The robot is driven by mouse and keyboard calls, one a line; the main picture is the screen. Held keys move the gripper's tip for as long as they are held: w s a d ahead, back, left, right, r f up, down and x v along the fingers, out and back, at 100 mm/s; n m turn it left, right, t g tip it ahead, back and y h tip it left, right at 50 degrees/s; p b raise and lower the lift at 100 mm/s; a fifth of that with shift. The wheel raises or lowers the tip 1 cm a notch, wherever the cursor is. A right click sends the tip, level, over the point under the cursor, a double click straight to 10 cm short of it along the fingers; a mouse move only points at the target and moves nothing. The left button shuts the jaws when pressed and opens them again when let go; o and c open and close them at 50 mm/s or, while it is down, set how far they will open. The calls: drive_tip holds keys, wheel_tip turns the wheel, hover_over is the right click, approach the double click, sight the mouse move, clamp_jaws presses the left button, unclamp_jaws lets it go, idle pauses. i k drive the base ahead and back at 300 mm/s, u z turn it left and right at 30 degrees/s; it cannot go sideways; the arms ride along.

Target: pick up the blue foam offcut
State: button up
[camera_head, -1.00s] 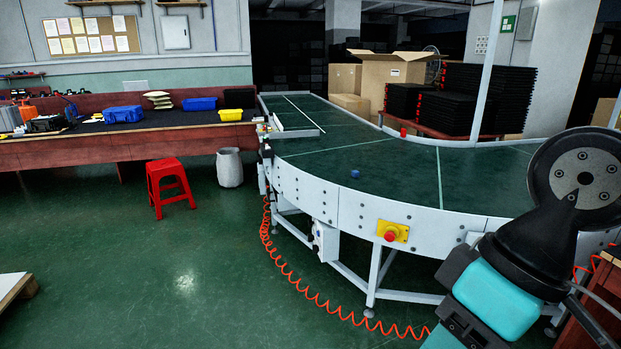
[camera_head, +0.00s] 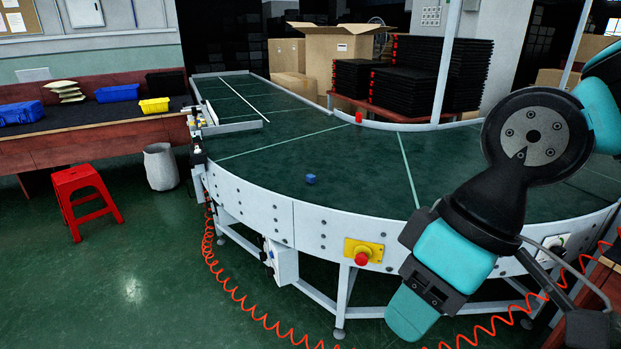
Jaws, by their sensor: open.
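The blue foam offcut (camera_head: 311,179) is a small blue piece lying on the green belt of the curved conveyor (camera_head: 262,151). It sits near the outer side of the bend, with bare belt around it. My arm reaches in from the right, in front of the conveyor's right part. My gripper does not show in this view, and nothing touches the offcut.
A white side rail and a red emergency button (camera_head: 361,259) line the conveyor's near edge. A red stool (camera_head: 86,197) and a grey bin (camera_head: 161,166) stand at left. Cardboard boxes (camera_head: 338,52) and black stacked trays (camera_head: 437,72) stand behind the belt.

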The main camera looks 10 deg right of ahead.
sight(310, 179)
drive_tip(key=u, duration=0.2)
drive_tip(key=i, duration=2.3)
drive_tip(key=z, duration=0.05)
